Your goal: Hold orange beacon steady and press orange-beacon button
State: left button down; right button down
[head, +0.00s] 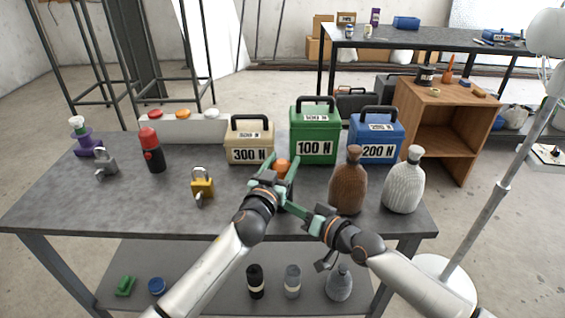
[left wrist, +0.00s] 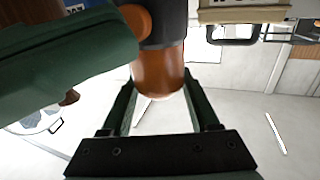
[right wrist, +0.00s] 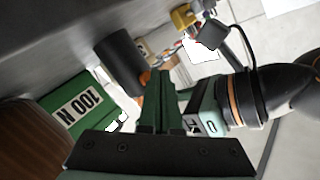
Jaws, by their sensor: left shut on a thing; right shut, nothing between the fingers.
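The orange beacon (head: 282,166) stands on the table in front of the green 100 N case. It has an orange dome and a black body. My left gripper (head: 279,167) is shut around its orange top, and the left wrist view shows the orange part (left wrist: 158,72) between the two fingers. My right gripper (head: 291,206) is shut and empty, its fingertips at the near side of the beacon. In the right wrist view the black beacon body (right wrist: 122,60) has an orange button (right wrist: 146,77) close to those fingertips (right wrist: 158,76); I cannot tell whether they touch.
A beige 300 N case (head: 249,141), green 100 N case (head: 313,133) and blue 200 N case (head: 375,137) stand behind. Brown (head: 348,183) and white (head: 403,184) bottles stand at right. A yellow padlock (head: 202,185) and red-topped beacon (head: 152,152) stand left; the table's front is mostly clear.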

jog(key=shift+s+a+f, duration=0.1)
jog(key=shift+s, duration=2.95)
pick_arm(q)
jog(key=shift+c, duration=0.3)
grip_release()
